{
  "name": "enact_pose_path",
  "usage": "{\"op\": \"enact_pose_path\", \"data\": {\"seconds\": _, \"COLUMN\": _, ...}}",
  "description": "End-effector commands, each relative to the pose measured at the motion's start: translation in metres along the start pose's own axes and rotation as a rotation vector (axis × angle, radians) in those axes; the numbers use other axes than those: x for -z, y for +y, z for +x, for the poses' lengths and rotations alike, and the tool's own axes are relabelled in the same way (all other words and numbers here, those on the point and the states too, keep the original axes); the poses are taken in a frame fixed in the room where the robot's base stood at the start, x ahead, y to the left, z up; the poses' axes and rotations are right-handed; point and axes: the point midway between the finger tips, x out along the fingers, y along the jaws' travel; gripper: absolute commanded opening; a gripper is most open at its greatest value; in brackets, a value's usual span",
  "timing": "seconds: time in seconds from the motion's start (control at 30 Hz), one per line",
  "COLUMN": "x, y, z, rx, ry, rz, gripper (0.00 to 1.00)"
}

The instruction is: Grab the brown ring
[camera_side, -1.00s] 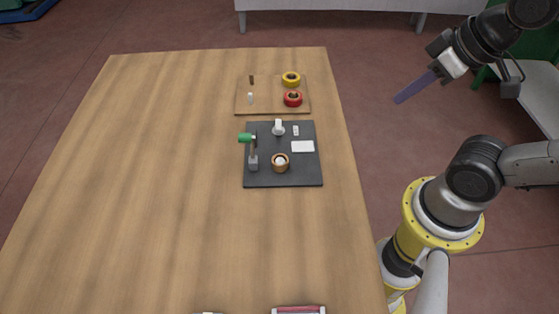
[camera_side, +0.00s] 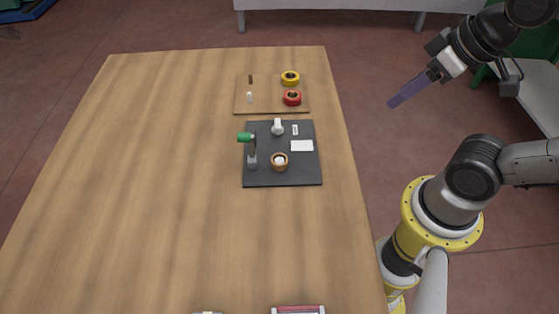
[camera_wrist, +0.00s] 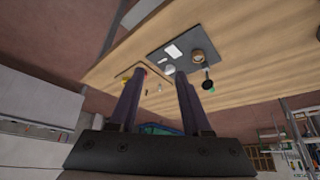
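The brown ring (camera_side: 280,162) sits on the dark square mat (camera_side: 262,178) at its lower middle, with a white round thing inside it. In the wrist view the ring (camera_wrist: 198,56) shows on the mat beyond and right of my fingers. My gripper (camera_side: 392,104) is in the air to the right of the table, well away from the ring. In the wrist view my gripper (camera_wrist: 160,73) has its two long dark fingers apart, with nothing between them.
A green-ended tool (camera_side: 246,138) stands left of the ring. A white fitting (camera_side: 277,127) and white rectangles are on the same mat. Behind it a wooden board (camera_side: 267,104) holds a yellow ring (camera_side: 290,78) and a red ring (camera_side: 292,97). The table's left side is clear.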

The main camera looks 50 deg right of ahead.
Motion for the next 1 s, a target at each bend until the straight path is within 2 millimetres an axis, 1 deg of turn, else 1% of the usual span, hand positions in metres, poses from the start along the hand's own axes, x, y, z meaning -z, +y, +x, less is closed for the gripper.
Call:
{"op": "enact_pose_path", "data": {"seconds": 0.03, "x": 0.0, "y": 0.0, "z": 0.0, "rx": 0.0, "ry": 0.0, "rz": 0.0, "gripper": 0.59}}
{"op": "enact_pose_path", "data": {"seconds": 0.13, "x": 0.0, "y": 0.0, "z": 0.0, "rx": 0.0, "ry": 0.0, "rz": 0.0, "gripper": 0.77}}
{"op": "enact_pose_path", "data": {"seconds": 0.43, "x": 0.0, "y": 0.0, "z": 0.0, "rx": 0.0, "ry": 0.0, "rz": -0.006, "gripper": 0.77}}
{"op": "enact_pose_path", "data": {"seconds": 0.53, "x": -0.001, "y": 0.0, "z": 0.0, "rx": 0.0, "ry": -0.003, "rz": -0.051, "gripper": 0.77}}
{"op": "enact_pose_path", "data": {"seconds": 0.6, "x": 0.001, "y": 0.0, "z": -0.002, "rx": 0.0, "ry": -0.001, "rz": -0.112, "gripper": 0.77}}
{"op": "enact_pose_path", "data": {"seconds": 0.67, "x": 0.009, "y": 0.0, "z": -0.008, "rx": -0.001, "ry": 0.01, "rz": -0.18, "gripper": 0.77}}
{"op": "enact_pose_path", "data": {"seconds": 0.77, "x": 0.029, "y": -0.002, "z": -0.012, "rx": 0.005, "ry": 0.0, "rz": -0.325, "gripper": 0.77}}
{"op": "enact_pose_path", "data": {"seconds": 0.8, "x": 0.038, "y": -0.004, "z": -0.012, "rx": 0.012, "ry": -0.012, "rz": -0.391, "gripper": 0.77}}
{"op": "enact_pose_path", "data": {"seconds": 0.9, "x": 0.063, "y": -0.011, "z": -0.008, "rx": 0.037, "ry": -0.05, "rz": -0.556, "gripper": 0.77}}
{"op": "enact_pose_path", "data": {"seconds": 1.0, "x": 0.087, "y": -0.022, "z": 0.003, "rx": 0.072, "ry": -0.094, "rz": -0.714, "gripper": 0.77}}
